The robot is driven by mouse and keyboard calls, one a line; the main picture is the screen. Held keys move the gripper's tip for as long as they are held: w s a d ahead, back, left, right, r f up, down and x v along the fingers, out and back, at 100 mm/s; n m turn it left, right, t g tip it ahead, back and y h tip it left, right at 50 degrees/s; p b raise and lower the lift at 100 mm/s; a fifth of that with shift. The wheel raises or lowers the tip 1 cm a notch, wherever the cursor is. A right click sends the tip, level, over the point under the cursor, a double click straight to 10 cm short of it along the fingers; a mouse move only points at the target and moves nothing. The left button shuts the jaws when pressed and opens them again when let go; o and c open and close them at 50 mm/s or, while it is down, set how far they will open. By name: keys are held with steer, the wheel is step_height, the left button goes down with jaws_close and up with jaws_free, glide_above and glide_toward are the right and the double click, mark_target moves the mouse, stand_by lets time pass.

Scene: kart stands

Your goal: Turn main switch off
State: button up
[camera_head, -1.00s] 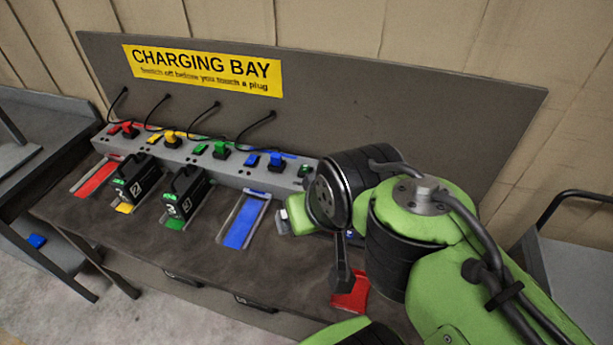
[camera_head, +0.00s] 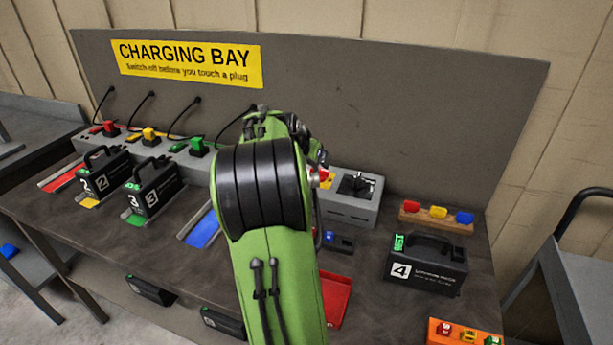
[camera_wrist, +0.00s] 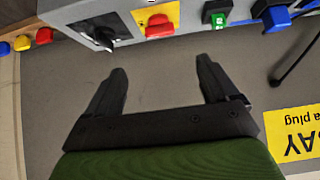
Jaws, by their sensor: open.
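A grey box (camera_head: 350,208) stands at the back of the bench, right of my arm, with a black knob (camera_head: 357,185) on top. No label on it is readable. In the wrist view, which is upside down, the knob (camera_wrist: 103,38) is at the upper left. Beside it, a red button (camera_wrist: 158,25) sits on a yellow plate (camera_wrist: 142,17); it shows partly in the head view (camera_head: 324,176). My gripper (camera_wrist: 162,70) is open and empty, apart from the knob and button. The arm hides it in the head view.
The back panel with its yellow sign (camera_head: 185,63) rises behind the box. Plugs and black cables line the charging strip (camera_head: 75,143) at left. Battery 4 (camera_head: 428,263) and a rack of coloured pieces (camera_head: 436,218) stand at right. A red tray (camera_head: 337,300) lies in front.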

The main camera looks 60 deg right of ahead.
mark_target(320, 170)
steer(key=b+x, duration=0.1)
steer(key=x, duration=1.3)
steer(key=c, duration=1.1)
steer(key=shift+o, duration=0.2)
